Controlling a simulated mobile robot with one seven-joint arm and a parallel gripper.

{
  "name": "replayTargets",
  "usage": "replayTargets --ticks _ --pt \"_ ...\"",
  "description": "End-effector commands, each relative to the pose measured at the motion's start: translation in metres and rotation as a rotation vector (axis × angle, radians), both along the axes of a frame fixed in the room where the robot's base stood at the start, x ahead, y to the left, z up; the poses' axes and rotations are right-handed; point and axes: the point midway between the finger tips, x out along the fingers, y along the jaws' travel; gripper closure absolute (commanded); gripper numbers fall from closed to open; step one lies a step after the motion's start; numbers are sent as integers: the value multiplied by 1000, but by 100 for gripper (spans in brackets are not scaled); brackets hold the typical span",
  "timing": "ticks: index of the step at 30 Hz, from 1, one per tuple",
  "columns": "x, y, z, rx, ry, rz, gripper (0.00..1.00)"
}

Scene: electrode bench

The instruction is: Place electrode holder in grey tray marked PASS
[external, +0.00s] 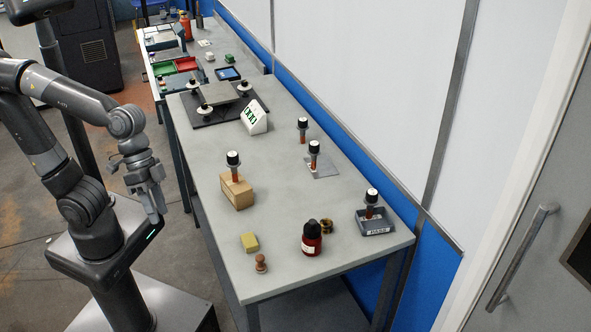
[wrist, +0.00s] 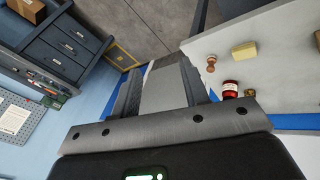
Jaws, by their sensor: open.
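Several electrode holders with black caps and reddish stems stand upright on the bench. One holder (external: 371,197) stands in the grey tray marked PASS (external: 377,228) at the right front. Another holder (external: 233,160) stands on a wooden block (external: 238,193) at the left. A third holder (external: 314,150) stands on a thin grey plate (external: 326,165), and another (external: 303,126) stands behind it. My gripper (external: 154,214) is open and empty, pointing down beyond the bench's left edge. It also shows in the wrist view (wrist: 163,85), with nothing between its fingers.
A red bottle with a black cap (external: 311,242), a yellow block (external: 249,242), a wooden stamp-like piece (external: 261,263) and a small dark-and-yellow roll (external: 326,226) stand near the front. A dark fixture (external: 210,118) and white stand (external: 255,122) are farther back. The bench's middle is clear.

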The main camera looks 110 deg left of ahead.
Motion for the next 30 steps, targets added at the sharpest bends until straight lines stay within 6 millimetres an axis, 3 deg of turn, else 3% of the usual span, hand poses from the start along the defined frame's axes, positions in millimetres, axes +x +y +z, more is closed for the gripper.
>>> replayTargets --ticks 3,10,15,30 --pt "-35 5 2 144 -59 -107 59" --pt "-75 22 1 344 -135 -242 59" --pt "-84 27 0 395 -152 -275 59" --pt "-84 27 0 397 -152 -275 59"
